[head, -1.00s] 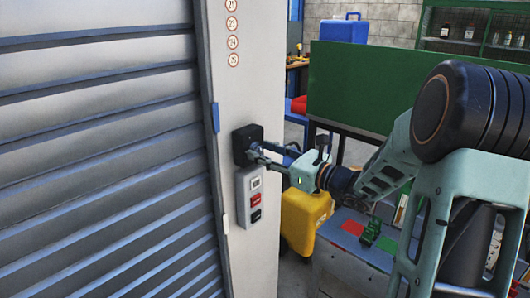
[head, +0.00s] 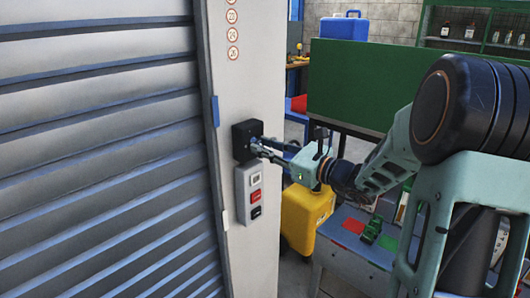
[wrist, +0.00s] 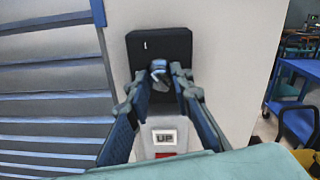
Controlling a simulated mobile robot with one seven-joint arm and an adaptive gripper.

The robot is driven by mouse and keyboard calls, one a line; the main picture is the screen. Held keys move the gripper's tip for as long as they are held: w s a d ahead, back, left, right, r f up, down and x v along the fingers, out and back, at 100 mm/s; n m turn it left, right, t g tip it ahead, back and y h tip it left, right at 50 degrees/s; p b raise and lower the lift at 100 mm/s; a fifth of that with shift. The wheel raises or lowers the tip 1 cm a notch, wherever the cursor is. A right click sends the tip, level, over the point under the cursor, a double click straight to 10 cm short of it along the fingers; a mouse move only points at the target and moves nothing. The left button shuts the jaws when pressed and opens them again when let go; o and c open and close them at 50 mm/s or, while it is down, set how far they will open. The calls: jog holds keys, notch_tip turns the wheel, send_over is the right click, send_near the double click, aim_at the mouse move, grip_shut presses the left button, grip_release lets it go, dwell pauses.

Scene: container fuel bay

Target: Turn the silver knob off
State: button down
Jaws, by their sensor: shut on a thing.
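The silver knob (wrist: 159,76) sits on a black switch box (wrist: 158,48) fixed to the pale door post. My gripper (wrist: 162,80) reaches it from the front, with its two fingers on either side of the knob and shut on it in the wrist view. In the head view my gripper (head: 256,148) meets the black box (head: 243,133) from the right, and its fingertips hide most of the knob there. A small white mark shows at the upper left of the box face.
A grey control box (head: 248,193) with an UP label, a red button and a black button hangs just below. A slatted shutter (head: 100,160) fills the left. A yellow container (head: 306,217) and a low table (head: 350,262) stand behind, to the right.

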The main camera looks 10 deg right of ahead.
jog(key=n+b, duration=1)
jog(key=b, duration=0.6)
jog(key=shift+s+f, duration=0.1)
jog(key=c, duration=1.7)
grip_release()
jog(key=v, duration=1.2)
jog(key=shift+a+r, duration=0.1)
jog(key=shift+r, duration=0.25)
